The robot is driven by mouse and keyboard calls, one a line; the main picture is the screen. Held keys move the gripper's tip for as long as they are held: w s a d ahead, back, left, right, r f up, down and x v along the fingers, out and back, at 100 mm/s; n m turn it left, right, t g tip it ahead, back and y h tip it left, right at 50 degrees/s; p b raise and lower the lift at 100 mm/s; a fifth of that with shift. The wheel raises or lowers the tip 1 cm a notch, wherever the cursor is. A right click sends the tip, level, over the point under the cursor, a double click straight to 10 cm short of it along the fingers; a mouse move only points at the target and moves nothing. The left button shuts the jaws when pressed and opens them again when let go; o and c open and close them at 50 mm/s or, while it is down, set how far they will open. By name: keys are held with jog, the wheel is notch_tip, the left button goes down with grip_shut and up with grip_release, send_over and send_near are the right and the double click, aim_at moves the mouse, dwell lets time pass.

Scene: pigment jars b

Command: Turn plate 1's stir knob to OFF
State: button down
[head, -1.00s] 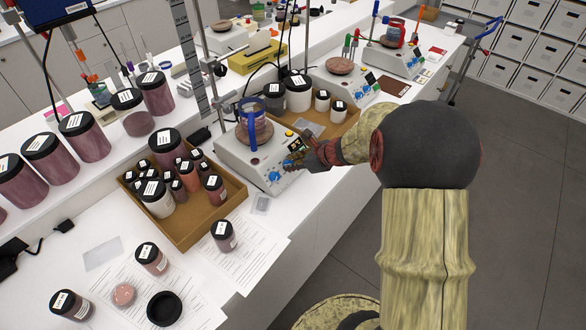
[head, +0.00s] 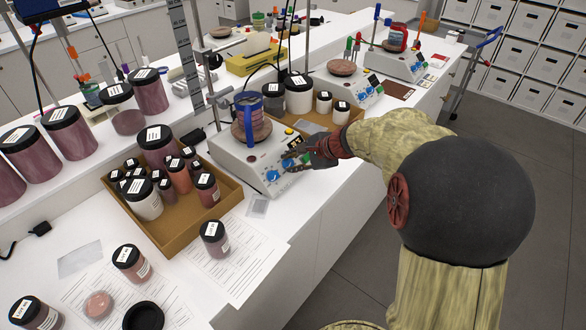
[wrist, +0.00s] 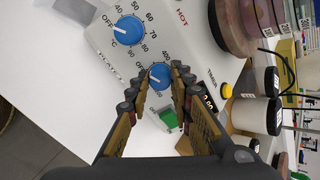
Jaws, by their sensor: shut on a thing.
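The nearest hot plate (head: 226,150) is a white unit with two blue knobs on its sloped front. In the wrist view, the larger blue knob (wrist: 128,30) has a °C scale, with its white mark toward OFF. The smaller blue stir knob (wrist: 158,76) sits between my fingertips, also with an OFF label at its upper left. Its exact pointer direction is hard to read. My gripper (wrist: 160,80) is shut on this smaller knob. In the head view, my gripper (head: 298,156) is at the panel and partly covers it. A green switch (wrist: 168,118) lies between my fingers.
More hot plates stand farther along the bench. Floor is free on the right.

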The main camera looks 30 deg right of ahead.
jog(key=shift+n+b, duration=0.7)
jog(key=shift+n, duration=0.1)
jog(key=c, duration=1.6)
grip_release()
jog(key=shift+c, duration=0.2)
jog(key=shift+o, duration=0.3)
jog(key=v, duration=1.2)
jog(key=shift+n, duration=0.3)
